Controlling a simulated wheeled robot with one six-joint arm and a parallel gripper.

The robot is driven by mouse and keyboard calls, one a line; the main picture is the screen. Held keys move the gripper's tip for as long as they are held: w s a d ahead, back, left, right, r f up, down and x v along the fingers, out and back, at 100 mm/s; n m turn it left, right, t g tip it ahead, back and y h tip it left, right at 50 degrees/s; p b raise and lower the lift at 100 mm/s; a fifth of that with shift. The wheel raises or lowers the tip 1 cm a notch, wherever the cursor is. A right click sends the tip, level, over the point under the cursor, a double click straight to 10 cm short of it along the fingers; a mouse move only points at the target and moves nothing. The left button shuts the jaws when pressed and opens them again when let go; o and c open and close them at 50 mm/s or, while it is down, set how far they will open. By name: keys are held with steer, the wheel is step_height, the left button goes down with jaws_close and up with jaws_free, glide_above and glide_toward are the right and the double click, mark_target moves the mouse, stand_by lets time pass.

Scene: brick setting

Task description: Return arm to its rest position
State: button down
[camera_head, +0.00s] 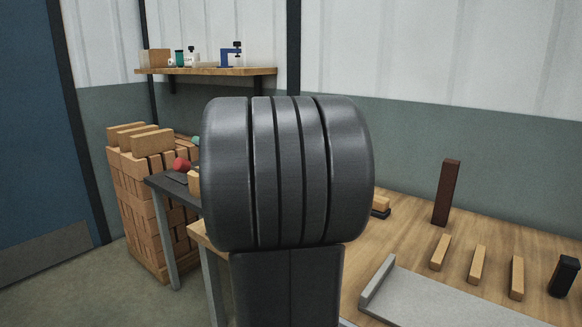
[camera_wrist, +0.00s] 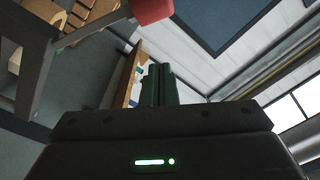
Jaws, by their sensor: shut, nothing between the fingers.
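My gripper (camera_wrist: 158,72) shows in the wrist view, with its two dark fingers together and nothing between them. Its dark body with a green light fills the bottom of that view. The fingers point toward a tilted view of the wall and a shelf, and touch nothing that I can see. In the head view a large dark grey link of my arm stands upright in the middle and hides part of the tables behind it. My gripper does not show in the head view.
A wooden workbench (camera_head: 405,228) holds a dark brown upright block (camera_head: 446,192), several small wooden blocks and a grey tray (camera_head: 440,300). A dark side table (camera_head: 160,183) bears a red object (camera_head: 181,164). Stacked bricks (camera_head: 140,205) stand left. A wall shelf (camera_head: 215,71) hangs behind.

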steer(key=s+d+n+b, duration=0.45)
steer(key=s+b, duration=0.25)
steer(key=b, duration=0.2)
steer(key=w+a+m+p, duration=0.2)
steer(key=w+m+p, duration=0.9)
steer(key=p, duration=1.9)
steer(key=shift+r+m, duration=0.25)
steer(key=shift+m, duration=0.1)
stand_by(0.3)
steer(key=shift+f, duration=0.1)
stand_by(0.5)
